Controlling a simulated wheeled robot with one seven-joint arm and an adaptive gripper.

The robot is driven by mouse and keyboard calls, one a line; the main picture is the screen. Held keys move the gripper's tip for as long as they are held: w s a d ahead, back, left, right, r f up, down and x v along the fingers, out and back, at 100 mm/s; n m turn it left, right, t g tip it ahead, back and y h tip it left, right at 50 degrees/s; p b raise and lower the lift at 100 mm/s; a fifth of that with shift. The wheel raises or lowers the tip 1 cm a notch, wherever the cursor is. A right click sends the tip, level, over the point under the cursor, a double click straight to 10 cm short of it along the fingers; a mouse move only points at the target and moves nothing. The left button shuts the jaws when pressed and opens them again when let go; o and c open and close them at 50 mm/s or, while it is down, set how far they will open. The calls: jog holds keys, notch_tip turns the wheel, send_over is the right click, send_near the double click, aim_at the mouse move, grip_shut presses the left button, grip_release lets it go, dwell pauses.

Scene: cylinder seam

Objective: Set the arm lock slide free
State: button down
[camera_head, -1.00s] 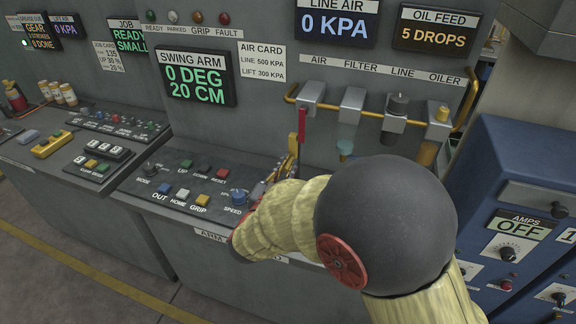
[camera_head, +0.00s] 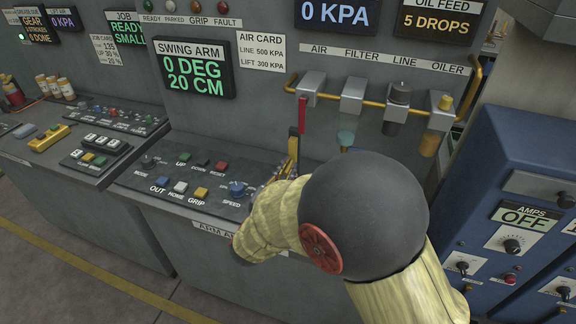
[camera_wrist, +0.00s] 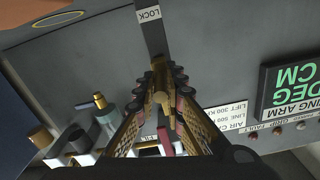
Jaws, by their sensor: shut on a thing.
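In the wrist view a dark strip (camera_wrist: 153,38) runs down from a LOCK label (camera_wrist: 149,14) to my gripper (camera_wrist: 163,82). The gripper's fingers are closed around a brass-coloured piece (camera_wrist: 160,98) at the strip's lower end. This looks like the lock slide's grip, though the fingers hide much of it. In the head view my wrist and forearm cover most of the gripper; only a brass-coloured part (camera_head: 293,146) shows above the control desk, just below a red lever.
The red lever (camera_head: 302,115) hangs close beside the gripper, under the air filter row (camera_head: 352,94). The button panel (camera_head: 195,180) lies to the left. A blue cabinet (camera_head: 500,215) stands to the right. The swing arm display (camera_head: 195,70) reads 0 DEG, 20 CM.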

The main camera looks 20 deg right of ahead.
jog(key=c, duration=2.1)
grip_release()
jog(key=shift+s+f, duration=0.1)
jog(key=shift+f, duration=0.25)
jog(key=shift+o, duration=1.3)
jog(key=shift+a, duration=0.1)
jog(key=shift+r, duration=0.1)
jog(key=shift+s+a, duration=0.25)
jog(key=v, duration=1.1)
jog(key=shift+s, duration=0.1)
